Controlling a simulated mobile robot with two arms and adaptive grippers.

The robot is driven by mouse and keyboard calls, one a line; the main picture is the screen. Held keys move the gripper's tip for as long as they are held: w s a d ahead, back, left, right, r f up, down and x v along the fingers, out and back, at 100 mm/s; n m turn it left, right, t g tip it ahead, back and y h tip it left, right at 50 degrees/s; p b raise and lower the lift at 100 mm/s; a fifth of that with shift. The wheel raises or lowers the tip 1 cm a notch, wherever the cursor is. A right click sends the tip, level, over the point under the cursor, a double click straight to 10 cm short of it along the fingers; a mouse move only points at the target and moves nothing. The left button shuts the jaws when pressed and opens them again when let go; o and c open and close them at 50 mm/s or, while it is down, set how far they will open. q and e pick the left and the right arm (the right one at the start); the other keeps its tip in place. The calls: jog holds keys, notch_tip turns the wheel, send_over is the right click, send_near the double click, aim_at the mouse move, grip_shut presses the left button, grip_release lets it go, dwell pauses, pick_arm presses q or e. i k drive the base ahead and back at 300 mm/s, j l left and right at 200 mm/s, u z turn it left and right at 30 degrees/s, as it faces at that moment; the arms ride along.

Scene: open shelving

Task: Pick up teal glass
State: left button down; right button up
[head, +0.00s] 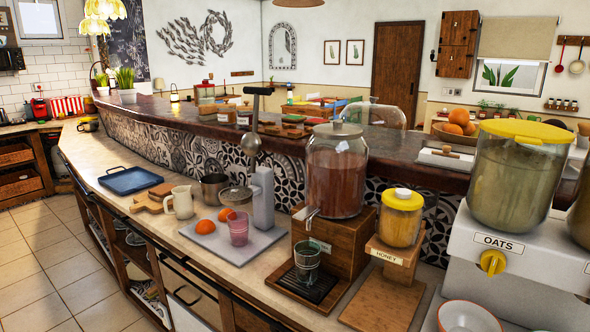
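A teal glass (308,257) stands upright on the dark drip tray (296,288) of a wooden drink dispenser stand. It sits below the spout of the big glass jar (337,170) and looks see-through. Neither of my grippers shows in the head view, so I cannot see where they are relative to the glass.
A pink glass (238,228) and oranges (205,226) are on a grey board (218,245) to the left. A honey jar (400,217) on a wooden stand is close on the right. An oats dispenser (512,185) and a bowl (468,318) are further right.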

aim_at(307, 253)
jog(key=z, duration=0.65)
jog(key=i+j+z, duration=0.15)
jog(key=j+z, duration=0.35)
jog(key=i+j+z, duration=0.1)
jog(key=j+z, duration=0.9)
jog(key=k+j, duration=0.05)
jog(key=j, duration=0.05)
